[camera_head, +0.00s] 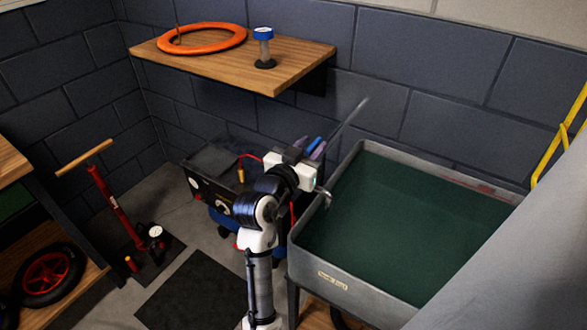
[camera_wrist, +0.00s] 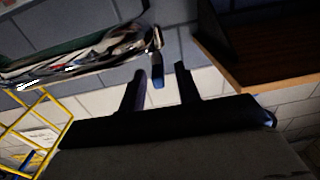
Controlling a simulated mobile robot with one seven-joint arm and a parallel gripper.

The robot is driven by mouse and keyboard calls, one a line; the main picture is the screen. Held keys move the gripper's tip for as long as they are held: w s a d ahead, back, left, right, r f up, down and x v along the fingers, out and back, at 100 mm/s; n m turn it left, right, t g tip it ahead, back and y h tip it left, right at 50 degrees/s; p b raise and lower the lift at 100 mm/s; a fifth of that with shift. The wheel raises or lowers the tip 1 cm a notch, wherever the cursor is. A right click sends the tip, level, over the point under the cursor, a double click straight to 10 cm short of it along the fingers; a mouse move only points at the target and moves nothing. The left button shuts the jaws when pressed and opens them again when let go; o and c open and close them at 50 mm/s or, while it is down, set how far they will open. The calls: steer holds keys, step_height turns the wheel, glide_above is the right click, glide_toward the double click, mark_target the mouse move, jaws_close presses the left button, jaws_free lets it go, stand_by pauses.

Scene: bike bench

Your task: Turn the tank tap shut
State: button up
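The grey tank (camera_head: 345,283) with dark green contents stands at the right in the head view. A slim metal pipe (camera_head: 350,115), probably the tap's, rises beyond my gripper (camera_head: 316,148) near the tank's back left corner. In the wrist view a silver fitting with a blue lever (camera_wrist: 158,78), apparently the tap handle, shows between the two dark fingers of my gripper (camera_wrist: 160,69). The fingers are apart, with a gap on each side of the lever. I cannot tell how deep the lever sits between them or whether they touch it.
A wooden shelf (camera_head: 300,65) holds an orange ring (camera_head: 200,39) and a blue-capped stand (camera_head: 264,48). A dark machine (camera_head: 208,185) stands below, beside my arm. A red floor pump (camera_head: 112,210) is at left. A yellow frame (camera_head: 560,140) stands at right.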

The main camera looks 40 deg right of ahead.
steer(key=b+v, duration=0.2)
steer(key=v, duration=0.8)
